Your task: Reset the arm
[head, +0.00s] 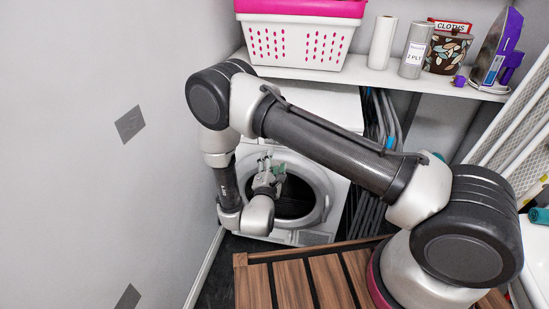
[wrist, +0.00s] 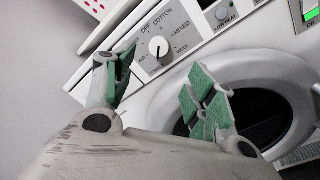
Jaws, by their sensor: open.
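My arm reaches from the lower right of the head view, bends at the upper left and comes down in front of a white dryer (head: 335,180). My gripper (head: 271,165) is in front of the dryer's round door opening, which looks dark inside. In the wrist view my gripper (wrist: 160,85) has its two green-padded fingers spread wide with nothing between them. Beyond the fingers are the dryer's control dial (wrist: 159,47) and the round door ring (wrist: 290,75). The lower part of the door opening is partly hidden by my gripper and wrist.
A white shelf (head: 345,75) above the dryer holds a white and pink basket (head: 300,40), rolls, a patterned pot (head: 447,52) and a purple iron (head: 497,50). A grey wall (head: 80,150) is close on the left. Slatted wood (head: 292,285) lies in front.

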